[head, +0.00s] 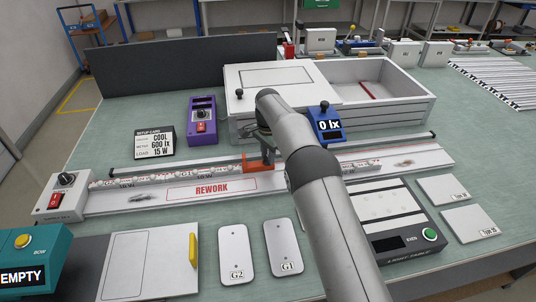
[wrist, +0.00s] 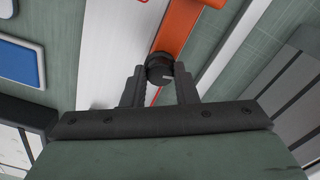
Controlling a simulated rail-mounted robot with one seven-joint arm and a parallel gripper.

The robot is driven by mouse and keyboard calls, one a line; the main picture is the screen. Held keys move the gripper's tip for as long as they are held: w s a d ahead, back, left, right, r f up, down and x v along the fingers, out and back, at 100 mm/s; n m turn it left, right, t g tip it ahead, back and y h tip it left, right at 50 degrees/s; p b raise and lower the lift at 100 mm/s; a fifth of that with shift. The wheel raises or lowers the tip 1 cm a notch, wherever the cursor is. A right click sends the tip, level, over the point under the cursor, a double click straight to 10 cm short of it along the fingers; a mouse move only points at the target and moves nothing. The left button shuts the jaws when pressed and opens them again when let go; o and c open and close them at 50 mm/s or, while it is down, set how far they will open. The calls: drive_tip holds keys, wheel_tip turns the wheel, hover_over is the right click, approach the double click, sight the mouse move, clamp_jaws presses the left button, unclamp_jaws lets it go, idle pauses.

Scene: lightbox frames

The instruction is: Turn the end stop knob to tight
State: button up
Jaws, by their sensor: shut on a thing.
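The orange end stop (head: 258,166) sits across the rail (head: 330,162) behind the white REWORK strip. In the wrist view the orange end stop (wrist: 178,38) runs up from a dark round knob (wrist: 159,66) with a small pale mark on its face. My gripper (wrist: 160,76) has one finger on each side of the knob and is shut on it. In the head view my arm covers most of the gripper and the knob. I cannot read any tight or loose marking on the end stop.
A blue meter reading 0 lx (head: 328,125) stands just right of my arm, by the grey open box (head: 395,118). A purple meter (head: 202,120) and a setup card (head: 154,143) stand behind the rail. Plates G2 (head: 234,250) and G1 (head: 283,247) lie in front.

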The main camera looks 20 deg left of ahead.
drive_tip(key=o, duration=1)
drive_tip(key=shift+r, duration=0.1)
wheel_tip(320, 180, up, 17)
drive_tip(key=p, duration=0.3)
drive_tip(key=shift+r+p, duration=0.1)
drive_tip(key=shift+p, duration=0.2)
